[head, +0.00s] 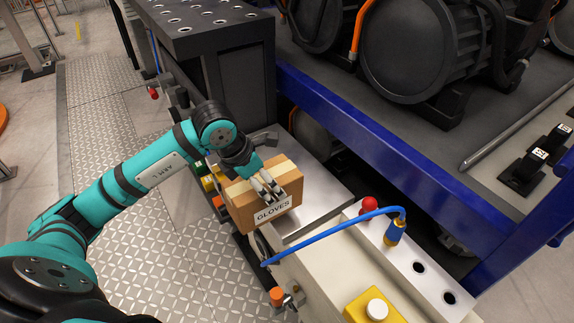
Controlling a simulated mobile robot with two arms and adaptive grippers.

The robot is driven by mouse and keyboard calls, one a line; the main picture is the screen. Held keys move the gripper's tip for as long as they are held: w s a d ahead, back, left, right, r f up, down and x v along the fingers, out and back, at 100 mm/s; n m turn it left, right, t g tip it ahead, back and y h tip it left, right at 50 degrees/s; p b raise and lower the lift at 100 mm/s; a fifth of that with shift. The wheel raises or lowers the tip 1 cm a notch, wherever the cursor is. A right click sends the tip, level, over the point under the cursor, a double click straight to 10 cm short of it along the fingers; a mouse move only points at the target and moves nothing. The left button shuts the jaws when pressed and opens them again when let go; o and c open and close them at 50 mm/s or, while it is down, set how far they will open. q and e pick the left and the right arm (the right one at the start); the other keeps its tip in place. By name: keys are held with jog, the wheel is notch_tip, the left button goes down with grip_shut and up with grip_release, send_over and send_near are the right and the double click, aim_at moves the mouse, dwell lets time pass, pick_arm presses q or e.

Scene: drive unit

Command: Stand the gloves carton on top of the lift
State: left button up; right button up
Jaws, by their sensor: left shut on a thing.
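The gloves carton (242,210) is a brown cardboard box with tan tape and a white label reading GLOVES. It is upright, with the label facing me. My left gripper (270,187) reaches in from the left and is shut on the carton's upper part. The carton is at the left side of a flat, bare metal plate (325,188), which looks like the top of the lift. I cannot tell whether the carton's bottom touches the plate or hangs just above it. My right gripper is not in view.
A blue hose (335,229), a red knob (369,204) and a yellow button box (373,308) are near the plate's front right. A dark perforated bench (205,25) stands behind. A blue rack beam (390,160) bounds the right. Checker-plate floor (150,250) lies left.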

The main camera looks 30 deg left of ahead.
pick_arm(q)
jog(key=w+f, duration=0.1)
jog(key=w, duration=0.4)
jog(key=w+f, duration=0.2)
jog(key=w, duration=0.3)
jog(key=w+f, duration=0.2)
jog(key=w, duration=0.3)
jog(key=shift+d, duration=0.2)
jog(key=shift+r, duration=0.1)
jog(key=o, duration=1.2)
jog(key=shift+o, duration=0.2)
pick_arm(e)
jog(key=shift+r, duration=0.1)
